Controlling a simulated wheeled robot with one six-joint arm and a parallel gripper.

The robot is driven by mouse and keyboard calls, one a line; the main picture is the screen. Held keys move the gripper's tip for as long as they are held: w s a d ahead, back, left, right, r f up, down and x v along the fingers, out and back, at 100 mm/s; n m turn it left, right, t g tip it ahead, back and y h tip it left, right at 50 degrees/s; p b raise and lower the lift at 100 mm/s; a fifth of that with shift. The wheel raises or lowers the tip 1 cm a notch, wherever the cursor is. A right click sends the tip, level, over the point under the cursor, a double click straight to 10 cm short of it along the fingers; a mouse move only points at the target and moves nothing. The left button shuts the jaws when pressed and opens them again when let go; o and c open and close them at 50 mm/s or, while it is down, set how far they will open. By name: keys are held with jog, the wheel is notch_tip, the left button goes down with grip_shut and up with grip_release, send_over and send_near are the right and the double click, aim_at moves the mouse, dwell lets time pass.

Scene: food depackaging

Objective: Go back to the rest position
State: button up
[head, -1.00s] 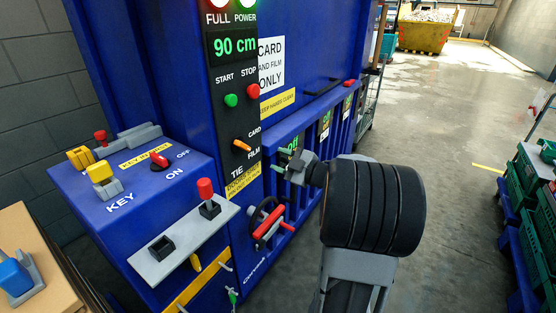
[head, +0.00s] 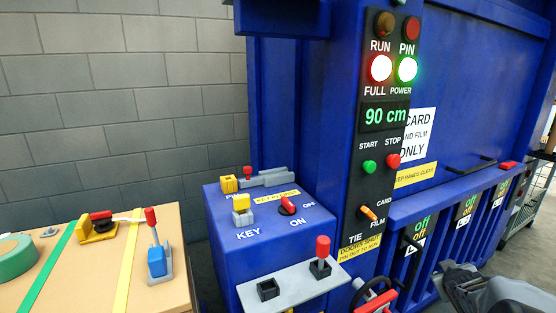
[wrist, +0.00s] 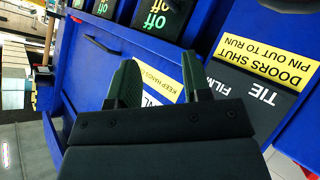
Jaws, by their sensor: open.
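My gripper (wrist: 158,78) is open and empty in the wrist view, with its two dark green fingers apart. It points at the front of the blue baler (wrist: 75,75), near its yellow and black labels. In the head view only part of my arm shows at the lower right corner, and the fingertips cannot be made out. The blue baler (head: 450,120) fills the right half of the head view. Its display reads 90 cm, and the FULL and POWER lamps are lit.
A key box (head: 265,225) stands on the baler's left side, with a grey plate (head: 290,285) carrying a red-knobbed lever in front. A cardboard-coloured table (head: 90,285) at lower left holds a green tape roll (head: 15,258) and a blue tool (head: 157,262). A grey block wall stands behind.

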jog(key=s+a+r+g+y+p, duration=0.2)
jog(key=s+a, duration=0.2)
jog(key=a, duration=0.5)
jog(key=s+a+r+g+y+p, duration=0.2)
jog(key=s+a, duration=0.3)
jog(key=a, duration=0.4)
jog(key=s+a+r+m+g+y+p, duration=0.1)
jog(key=s+a+r+g+p, duration=0.1)
jog(key=a, duration=0.8)
jog(key=shift+s+r+y, duration=0.4)
jog(key=shift+s+r, duration=0.15)
jog(key=shift+s, duration=0.7)
